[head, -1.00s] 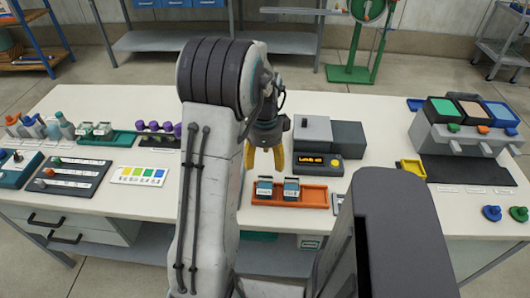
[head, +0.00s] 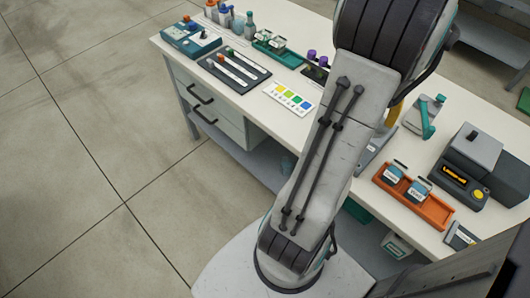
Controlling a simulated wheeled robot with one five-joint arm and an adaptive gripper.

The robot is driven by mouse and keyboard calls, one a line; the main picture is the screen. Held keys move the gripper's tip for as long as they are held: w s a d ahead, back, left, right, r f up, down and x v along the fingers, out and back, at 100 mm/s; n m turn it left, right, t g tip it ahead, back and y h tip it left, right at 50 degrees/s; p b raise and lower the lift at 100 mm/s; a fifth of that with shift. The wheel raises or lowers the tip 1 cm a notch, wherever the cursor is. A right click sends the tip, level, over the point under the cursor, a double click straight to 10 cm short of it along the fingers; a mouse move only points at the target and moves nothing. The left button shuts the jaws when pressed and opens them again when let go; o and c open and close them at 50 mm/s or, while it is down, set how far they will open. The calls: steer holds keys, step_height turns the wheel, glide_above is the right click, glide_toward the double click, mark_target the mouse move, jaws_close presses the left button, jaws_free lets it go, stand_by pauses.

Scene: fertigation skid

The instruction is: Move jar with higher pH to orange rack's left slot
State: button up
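The orange rack (head: 436,212) lies on the bench right of my arm. Two teal-lidded or teal-bodied jars with white labels stand in it: the left jar (head: 393,173) at its left end and another jar (head: 418,190) beside it. The rack's right part is bare. The labels are too small to read, so I cannot tell which pH is higher. A green rack (head: 290,59) farther back holds two similar jars (head: 271,42).
A grey meter with a lit yellow display (head: 454,171) stands right of the orange rack. A teal and grey device (head: 424,117) stands behind it. A colour chart (head: 289,98), a dark slider board (head: 234,71), bottles (head: 227,17) and purple-topped items (head: 313,58) occupy the left side.

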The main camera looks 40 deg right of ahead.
steer(key=w+a+r+n+t, duration=0.1)
steer(key=w+a+r+n, duration=0.2)
steer(key=w+a+n, duration=0.55)
steer(key=w+a+r+n+t, duration=0.15)
steer(key=w+a+n, duration=0.35)
steer(key=a, duration=0.6)
steer(key=s+a+n+t+y, duration=0.1)
steer(key=s+a+n, duration=0.3)
steer(key=a+n, duration=1.1)
steer(key=shift+s+a+r, duration=0.2)
steer(key=shift+a+r, duration=0.1)
steer(key=shift+a, duration=0.2)
